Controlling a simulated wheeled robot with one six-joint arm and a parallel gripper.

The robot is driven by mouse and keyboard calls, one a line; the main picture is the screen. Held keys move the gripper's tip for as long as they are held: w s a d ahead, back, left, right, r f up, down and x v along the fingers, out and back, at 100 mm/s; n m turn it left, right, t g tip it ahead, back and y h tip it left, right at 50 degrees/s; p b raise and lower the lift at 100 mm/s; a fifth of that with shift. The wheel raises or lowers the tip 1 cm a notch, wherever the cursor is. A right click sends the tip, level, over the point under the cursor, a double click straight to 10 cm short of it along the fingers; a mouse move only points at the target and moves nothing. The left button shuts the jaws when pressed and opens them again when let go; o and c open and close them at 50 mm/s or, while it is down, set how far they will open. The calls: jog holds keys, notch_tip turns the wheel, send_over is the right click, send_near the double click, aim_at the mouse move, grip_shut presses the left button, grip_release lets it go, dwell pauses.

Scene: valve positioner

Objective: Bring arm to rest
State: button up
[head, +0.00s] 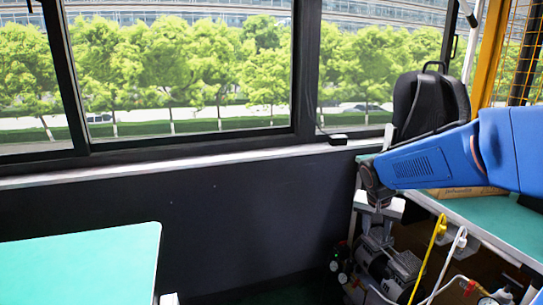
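My blue arm (425,163) reaches in from the right edge over the green-topped bench. Its dark wrist end (374,188) hangs at the bench's left corner. My gripper (379,216) seems to point down below the wrist, small and dark against the clutter behind it. I cannot make out its fingers or whether it holds anything. No valve positioner can be made out.
A green-topped bench (460,207) stands at right with a black backpack (425,100) and a cardboard box (468,192). Machinery (390,262), a yellow-handled cable (440,226) and hoses are under it. Another green table (80,262) is at lower left. Dark wall (240,220) lies between.

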jog(key=s+a+r+n+y, duration=0.1)
jog(key=s+n, duration=0.2)
jog(key=s, duration=1.2)
jog(key=s+a+r+n+t+y, duration=0.1)
jog(key=s+a+n, duration=0.1)
jog(key=s, duration=1.3)
jog(key=shift+r+n+t, duration=0.15)
jog(key=shift+n+t, duration=0.15)
jog(key=shift+n, duration=0.4)
jog(key=shift+a, duration=0.1)
